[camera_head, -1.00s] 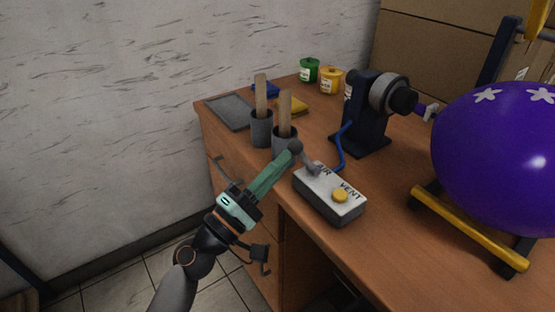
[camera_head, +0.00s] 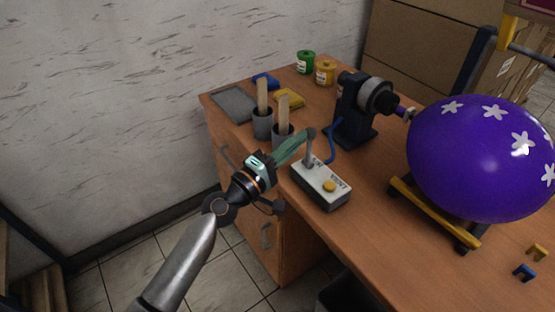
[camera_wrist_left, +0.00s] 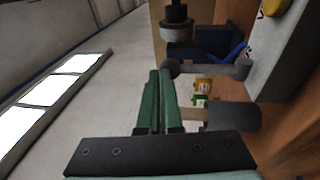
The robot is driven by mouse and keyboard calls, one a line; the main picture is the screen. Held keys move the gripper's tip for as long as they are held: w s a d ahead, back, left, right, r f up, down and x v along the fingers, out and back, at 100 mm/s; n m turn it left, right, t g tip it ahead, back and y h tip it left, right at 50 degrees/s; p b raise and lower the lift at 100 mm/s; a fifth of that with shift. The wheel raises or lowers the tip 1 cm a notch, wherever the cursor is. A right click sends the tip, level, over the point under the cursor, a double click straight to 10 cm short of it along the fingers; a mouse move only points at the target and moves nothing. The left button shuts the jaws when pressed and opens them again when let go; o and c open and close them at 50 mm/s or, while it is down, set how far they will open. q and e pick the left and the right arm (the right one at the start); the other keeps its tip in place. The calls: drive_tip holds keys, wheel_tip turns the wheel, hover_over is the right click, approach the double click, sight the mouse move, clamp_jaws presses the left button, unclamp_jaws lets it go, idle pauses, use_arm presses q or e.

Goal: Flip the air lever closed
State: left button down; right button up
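The air lever (camera_head: 310,150) is a grey stick with a dark round knob, standing nearly upright on the grey control box (camera_head: 318,195). The box also has a yellow button by the VENT end. My left gripper (camera_head: 304,138) has its green fingers together, tips at the lever's knob from the left. In the left wrist view the gripper fingers (camera_wrist_left: 160,78) are side by side, and the lever (camera_wrist_left: 210,70) lies crosswise just past the tips. Touching or slightly apart, I cannot tell. The lever does not sit between the fingers. My right gripper is not in view.
A purple balloon (camera_head: 480,165) with white stars is on the dark nozzle machine (camera_head: 350,112), right of the box. Two grey cups (camera_head: 263,125) with wooden sticks stand behind the gripper. Yellow and green paint jars (camera_head: 306,62) are at the back.

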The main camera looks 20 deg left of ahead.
use_arm(q)
drive_tip(key=shift+s+d+x, duration=0.1)
drive_tip(key=shift+d+x, duration=0.05)
drive_tip(key=shift+x, duration=0.8)
drive_tip(key=shift+s+d+x, duration=0.1)
drive_tip(key=shift+d+x, duration=0.05)
drive_tip(key=shift+x, duration=0.8)
drive_tip(key=shift+s+d+x, duration=0.1)
drive_tip(key=shift+x, duration=0.85)
drive_tip(key=shift+w+d, duration=0.1)
drive_tip(key=shift+r, duration=0.1)
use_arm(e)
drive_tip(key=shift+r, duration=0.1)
